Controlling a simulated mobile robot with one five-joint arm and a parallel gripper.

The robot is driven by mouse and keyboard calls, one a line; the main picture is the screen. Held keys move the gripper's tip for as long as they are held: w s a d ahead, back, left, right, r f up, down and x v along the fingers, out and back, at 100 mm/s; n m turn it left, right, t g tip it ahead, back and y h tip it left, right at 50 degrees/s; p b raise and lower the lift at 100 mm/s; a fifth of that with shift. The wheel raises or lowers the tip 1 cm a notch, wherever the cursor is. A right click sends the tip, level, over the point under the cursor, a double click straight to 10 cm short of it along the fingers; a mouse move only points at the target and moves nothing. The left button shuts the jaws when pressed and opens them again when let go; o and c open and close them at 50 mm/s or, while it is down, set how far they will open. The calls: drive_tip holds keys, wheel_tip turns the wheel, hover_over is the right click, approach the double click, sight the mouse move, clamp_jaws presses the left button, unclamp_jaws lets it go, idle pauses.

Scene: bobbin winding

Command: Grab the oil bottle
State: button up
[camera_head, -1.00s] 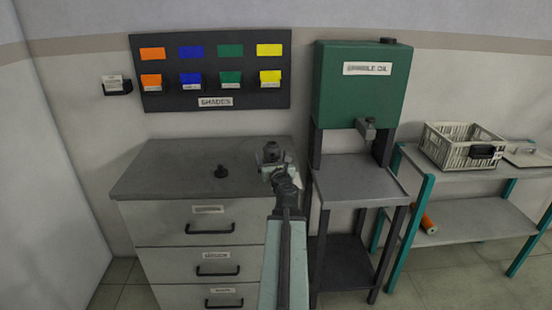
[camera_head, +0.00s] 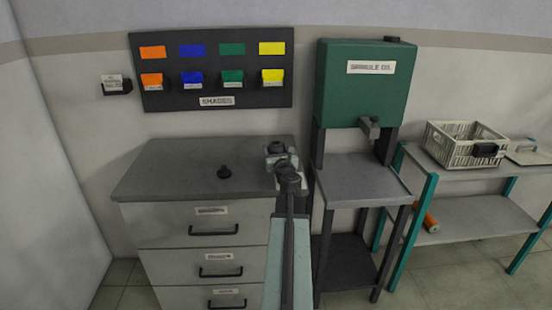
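My gripper (camera_head: 277,155) is over the right part of the grey cabinet top (camera_head: 160,175), seen from behind along my arm. Its fingers are dark and small, so I cannot tell whether they are open or shut, or whether they hold anything. A small black object (camera_head: 224,172) with a wide base and a narrow top stands on the cabinet, left of my gripper and apart from it. I cannot tell whether it is the oil bottle. No other bottle shape shows clearly; my arm hides part of the cabinet's right edge.
A green spindle oil tank (camera_head: 362,95) with a grey spout (camera_head: 370,127) stands above a grey shelf (camera_head: 360,182), right of my arm. A teal-legged rack further right holds a cream crate (camera_head: 450,150) and an orange roll (camera_head: 430,222). A shade board (camera_head: 215,95) hangs behind the cabinet.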

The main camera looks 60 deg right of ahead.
drive_tip(key=c, duration=0.4)
drive_tip(key=shift+r, duration=0.15)
wheel_tip(320, 180, up, 10)
drive_tip(key=p, duration=1)
